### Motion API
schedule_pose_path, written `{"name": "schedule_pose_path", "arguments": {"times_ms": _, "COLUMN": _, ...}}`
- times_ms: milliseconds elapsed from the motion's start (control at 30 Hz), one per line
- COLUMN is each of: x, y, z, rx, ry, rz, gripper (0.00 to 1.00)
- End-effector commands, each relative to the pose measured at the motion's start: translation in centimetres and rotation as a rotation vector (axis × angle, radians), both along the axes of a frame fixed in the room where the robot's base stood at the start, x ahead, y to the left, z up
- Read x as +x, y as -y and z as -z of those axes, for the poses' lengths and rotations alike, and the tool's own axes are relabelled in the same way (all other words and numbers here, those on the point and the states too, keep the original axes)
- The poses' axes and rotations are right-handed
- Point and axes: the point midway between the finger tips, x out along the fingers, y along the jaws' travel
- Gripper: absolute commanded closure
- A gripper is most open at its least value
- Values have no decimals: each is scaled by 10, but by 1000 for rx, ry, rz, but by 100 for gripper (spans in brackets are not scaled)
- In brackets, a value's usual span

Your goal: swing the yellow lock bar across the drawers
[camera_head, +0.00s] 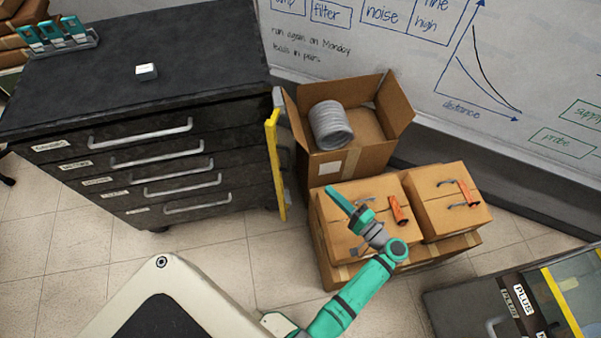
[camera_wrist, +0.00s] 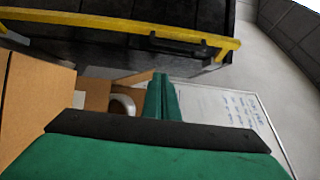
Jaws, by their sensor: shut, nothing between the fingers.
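The yellow lock bar (camera_head: 276,165) stands upright at the right front edge of the black drawer cabinet (camera_head: 130,60), clear of the drawer fronts. In the wrist view the yellow lock bar (camera_wrist: 110,24) runs across the top, with a black handle (camera_wrist: 178,45) on it. My gripper (camera_head: 331,192) is to the right of the bar, over the cardboard boxes, its fingers pointing up and left. In the wrist view my gripper (camera_wrist: 160,76) is shut and empty, apart from the bar. The drawers (camera_head: 150,155) look closed.
An open carton (camera_head: 345,165) with a grey coil (camera_head: 330,125) stands right of the bar. Closed boxes (camera_head: 445,200) with orange-handled tools lie below my gripper. A whiteboard (camera_head: 420,70) is behind. Floor (camera_head: 215,250) before the cabinet is clear.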

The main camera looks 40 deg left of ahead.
Motion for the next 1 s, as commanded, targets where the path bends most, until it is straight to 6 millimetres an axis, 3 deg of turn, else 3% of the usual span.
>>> {"name": "schedule_pose_path", "arguments": {"times_ms": 467, "x": 2, "y": -9, "z": 0, "rx": 1, "ry": 0, "rz": -1, "gripper": 100}}
{"name": "schedule_pose_path", "arguments": {"times_ms": 1000, "x": 19, "y": -101, "z": 0, "rx": 0, "ry": 1, "rz": -3, "gripper": 100}}
